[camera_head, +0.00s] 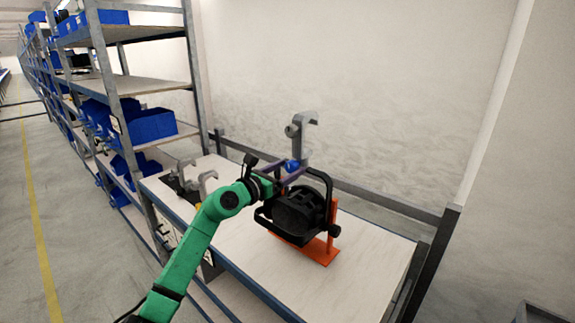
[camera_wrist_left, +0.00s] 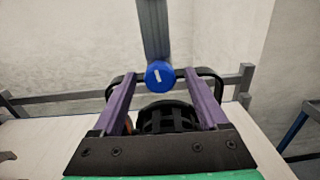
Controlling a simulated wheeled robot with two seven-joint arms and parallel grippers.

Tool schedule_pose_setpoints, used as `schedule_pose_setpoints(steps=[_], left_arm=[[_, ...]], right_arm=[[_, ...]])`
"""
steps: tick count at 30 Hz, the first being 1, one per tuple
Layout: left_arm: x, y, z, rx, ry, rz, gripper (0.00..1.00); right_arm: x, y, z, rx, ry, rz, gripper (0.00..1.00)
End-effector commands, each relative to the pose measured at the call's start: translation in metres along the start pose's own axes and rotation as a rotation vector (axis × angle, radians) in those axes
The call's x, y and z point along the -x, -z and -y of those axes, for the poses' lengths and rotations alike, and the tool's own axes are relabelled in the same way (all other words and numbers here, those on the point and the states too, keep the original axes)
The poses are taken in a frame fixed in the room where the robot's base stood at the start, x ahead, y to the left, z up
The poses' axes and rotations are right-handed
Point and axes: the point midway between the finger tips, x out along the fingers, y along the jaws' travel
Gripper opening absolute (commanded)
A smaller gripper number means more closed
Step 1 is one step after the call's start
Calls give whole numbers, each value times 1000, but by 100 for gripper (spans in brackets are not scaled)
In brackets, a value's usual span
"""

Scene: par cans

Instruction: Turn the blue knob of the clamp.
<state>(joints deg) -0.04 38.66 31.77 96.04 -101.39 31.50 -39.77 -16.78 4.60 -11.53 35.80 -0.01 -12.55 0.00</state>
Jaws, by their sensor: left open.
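The blue knob (camera_head: 291,165) sits low on a grey clamp (camera_head: 305,135) that stands above a black par can (camera_head: 298,212). In the left wrist view the blue knob (camera_wrist_left: 159,74) faces the camera, with a white mark on it, and the grey clamp (camera_wrist_left: 155,30) rises behind it. My left gripper (camera_head: 287,172) is open, with purple fingers close to the knob. In the left wrist view the fingers (camera_wrist_left: 158,82) stand on either side of the knob, with gaps to both. My right gripper does not show.
The par can stands on an orange base (camera_head: 318,250) on a white table (camera_head: 350,280). More grey clamps (camera_head: 207,184) lie at the table's left end. A shelf rack with blue bins (camera_head: 152,125) stands at the left. The table's right end is clear.

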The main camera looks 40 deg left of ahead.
Motion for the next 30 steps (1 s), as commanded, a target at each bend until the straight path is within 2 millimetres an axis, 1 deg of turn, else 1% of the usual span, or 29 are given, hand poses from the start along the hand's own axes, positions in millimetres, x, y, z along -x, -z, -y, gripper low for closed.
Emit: schedule_pose_setpoints(steps=[6, 7, 8, 9, 11, 12, 13, 23, 30], left_arm=[[-1, 1, 0, -1, 0, 0, 76], [-1, 1, 0, 0, 0, 0, 69], [-1, 1, 0, 0, 0, 0, 57], [-1, 1, 0, 0, 0, 0, 42], [-1, 1, 0, 0, 0, 0, 19], [-1, 1, 0, 0, 0, 0, 4], [-1, 1, 0, 0, 0, 0, 0], [-1, -1, 0, 35, 0, -1, 0], [-1, -3, 0, 156, 0, -1, 0]], right_arm=[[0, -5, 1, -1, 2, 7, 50], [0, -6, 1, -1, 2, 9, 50], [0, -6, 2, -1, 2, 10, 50], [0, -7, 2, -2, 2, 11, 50], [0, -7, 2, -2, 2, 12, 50], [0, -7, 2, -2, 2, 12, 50], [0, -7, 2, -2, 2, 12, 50], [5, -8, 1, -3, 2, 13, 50], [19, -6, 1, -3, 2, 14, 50]])
